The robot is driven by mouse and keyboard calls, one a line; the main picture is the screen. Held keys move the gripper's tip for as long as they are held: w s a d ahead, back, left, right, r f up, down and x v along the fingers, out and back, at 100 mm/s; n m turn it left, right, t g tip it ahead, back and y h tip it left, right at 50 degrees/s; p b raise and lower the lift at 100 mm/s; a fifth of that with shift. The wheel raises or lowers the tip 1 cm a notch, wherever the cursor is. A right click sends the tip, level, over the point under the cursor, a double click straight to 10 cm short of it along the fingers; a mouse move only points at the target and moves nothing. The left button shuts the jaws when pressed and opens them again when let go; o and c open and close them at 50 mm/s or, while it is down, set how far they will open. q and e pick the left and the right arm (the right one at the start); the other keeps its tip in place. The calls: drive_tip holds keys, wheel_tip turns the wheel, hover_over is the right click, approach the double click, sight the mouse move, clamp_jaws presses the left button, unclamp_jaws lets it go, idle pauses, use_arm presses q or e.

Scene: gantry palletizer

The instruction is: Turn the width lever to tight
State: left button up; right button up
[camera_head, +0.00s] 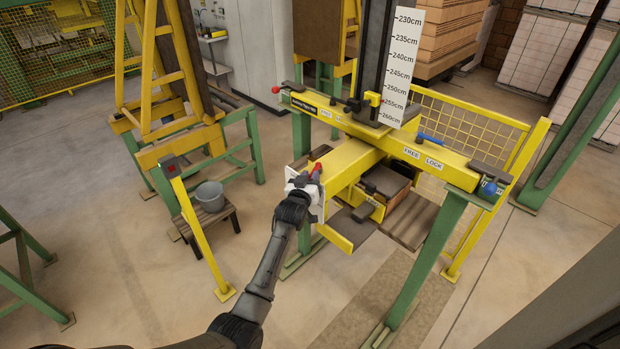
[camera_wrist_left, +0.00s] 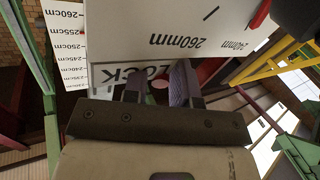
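My left gripper (camera_head: 307,182) is at the near left end of the yellow beam, beside a white scale plate (camera_head: 318,212) and a red handle (camera_head: 316,169). The left wrist view shows this plate (camera_wrist_left: 180,22) close up, with 260mm and 240mm marks and part of the word LOCK. There the two fingers (camera_wrist_left: 160,88) stand apart. A small red round part shows between or behind them; contact is unclear. A red piece (camera_wrist_left: 261,13) also shows at the plate's upper right. I cannot tell which handle is the width lever, and I read no "tight" label. My right gripper is not in view.
The yellow crossbeam (camera_head: 457,167) carries FREE and LOCK labels, a blue handle (camera_head: 430,139) and a blue knob (camera_head: 488,189). A red knob (camera_head: 276,89) is at its left end. A grey bucket (camera_head: 210,196) on a stool and a yellow post (camera_head: 203,238) stand left of my arm.

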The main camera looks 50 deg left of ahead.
use_arm(q)
drive_tip(key=shift+o, duration=1.4)
drive_tip(key=b+v, duration=0.2)
drive_tip(key=v, duration=1.2)
